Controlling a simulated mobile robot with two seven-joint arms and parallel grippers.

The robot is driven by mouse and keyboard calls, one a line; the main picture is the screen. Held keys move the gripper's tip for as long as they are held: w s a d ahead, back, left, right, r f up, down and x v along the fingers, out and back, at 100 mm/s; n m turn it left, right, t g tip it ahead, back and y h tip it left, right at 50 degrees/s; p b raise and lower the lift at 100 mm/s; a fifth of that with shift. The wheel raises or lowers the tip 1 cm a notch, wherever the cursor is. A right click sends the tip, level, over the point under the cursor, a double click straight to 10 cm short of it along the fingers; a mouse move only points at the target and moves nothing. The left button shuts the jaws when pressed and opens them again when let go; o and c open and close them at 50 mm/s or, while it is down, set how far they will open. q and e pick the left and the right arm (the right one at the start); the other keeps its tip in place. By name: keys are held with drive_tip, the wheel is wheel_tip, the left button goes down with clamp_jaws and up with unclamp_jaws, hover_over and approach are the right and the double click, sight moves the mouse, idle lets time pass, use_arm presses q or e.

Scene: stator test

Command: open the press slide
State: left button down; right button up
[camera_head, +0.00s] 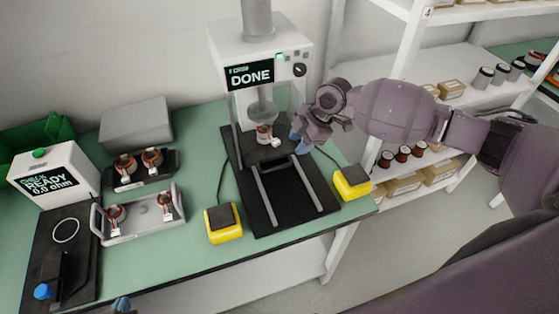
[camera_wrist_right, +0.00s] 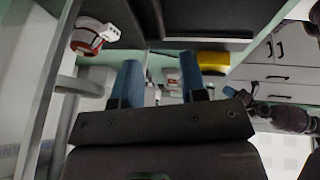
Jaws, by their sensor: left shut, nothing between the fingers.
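The press (camera_head: 252,75) stands at the back of the green bench, its screen reading DONE. Two grey rails (camera_head: 265,200) run from it toward the front over a black base, and their front stretch is bare. A stator (camera_head: 264,134) with copper-red windings and a white connector sits inside under the ram; it also shows in the right wrist view (camera_wrist_right: 86,38). My right gripper (camera_head: 299,142) is at the press's right front side, near the stator. Its blue fingers (camera_wrist_right: 160,82) are apart with nothing visibly held. Only the blue tip of my left gripper (camera_head: 121,304) shows at the bottom edge.
Yellow buttons (camera_head: 224,224) and (camera_head: 352,182) flank the press base. To the left are a grey tray (camera_head: 145,226) with stators, a black stator holder (camera_head: 142,177), and a tester (camera_head: 53,178) reading READY. Shelves (camera_head: 465,60) stand at right.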

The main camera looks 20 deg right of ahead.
sight(279, 166)
drive_tip(key=x, duration=1)
drive_tip(key=shift+w+a+f, duration=0.2)
drive_tip(key=shift+a+f, duration=0.05)
drive_tip(key=shift+a, duration=0.05)
drive_tip(key=shift+c, duration=0.5)
clamp_jaws()
